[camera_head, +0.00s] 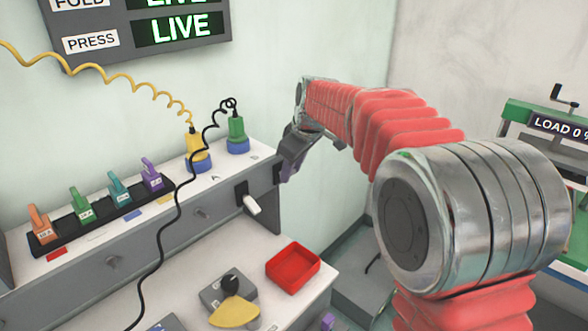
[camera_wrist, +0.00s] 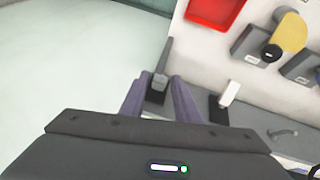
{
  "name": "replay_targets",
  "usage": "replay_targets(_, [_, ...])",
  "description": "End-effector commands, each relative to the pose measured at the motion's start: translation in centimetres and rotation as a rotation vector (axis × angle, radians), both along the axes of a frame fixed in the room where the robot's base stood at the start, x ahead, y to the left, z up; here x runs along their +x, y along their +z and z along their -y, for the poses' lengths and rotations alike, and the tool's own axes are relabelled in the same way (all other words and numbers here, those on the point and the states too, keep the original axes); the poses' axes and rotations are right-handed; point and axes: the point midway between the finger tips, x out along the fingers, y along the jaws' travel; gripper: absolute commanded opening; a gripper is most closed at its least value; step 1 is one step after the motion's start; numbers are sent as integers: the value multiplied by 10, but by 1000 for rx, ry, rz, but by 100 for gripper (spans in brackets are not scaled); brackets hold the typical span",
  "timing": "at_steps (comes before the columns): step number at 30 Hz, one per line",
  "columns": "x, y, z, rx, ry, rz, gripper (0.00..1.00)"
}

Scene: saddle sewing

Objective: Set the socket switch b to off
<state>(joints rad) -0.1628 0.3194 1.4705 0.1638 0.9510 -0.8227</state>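Two lever switches sit on the grey front of the shelf below the plugs. One has a white lever (camera_head: 251,204), also in the wrist view (camera_wrist: 230,93). The other has a dark grey lever (camera_wrist: 159,77) on a black plate and is nearer the shelf's end; in the head view it is mostly hidden by my gripper. I cannot read which is switch b. My gripper (camera_head: 287,172) is at the shelf's right end. In the wrist view its fingers (camera_wrist: 158,96) are apart, one on each side of the grey lever, with gaps showing. Contact is not visible.
A yellow plug (camera_head: 196,150) and a green plug (camera_head: 237,134) with coiled cords stand on the shelf top. A black rack (camera_head: 100,217) holds several coloured tags. Below are a red tray (camera_head: 293,267) and a knob box with a yellow piece (camera_head: 234,312).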

Motion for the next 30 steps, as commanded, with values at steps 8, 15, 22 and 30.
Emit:
replay_targets(8, [0, 0, 0, 0, 0, 0, 9])
replay_targets(15, [0, 0, 8, 1, -3, 0, 0])
replay_targets(22, [0, 0, 3, 6, -3, 9, 0])
replay_targets(30, [-2, -2, 4, 45, -4, 47, 0])
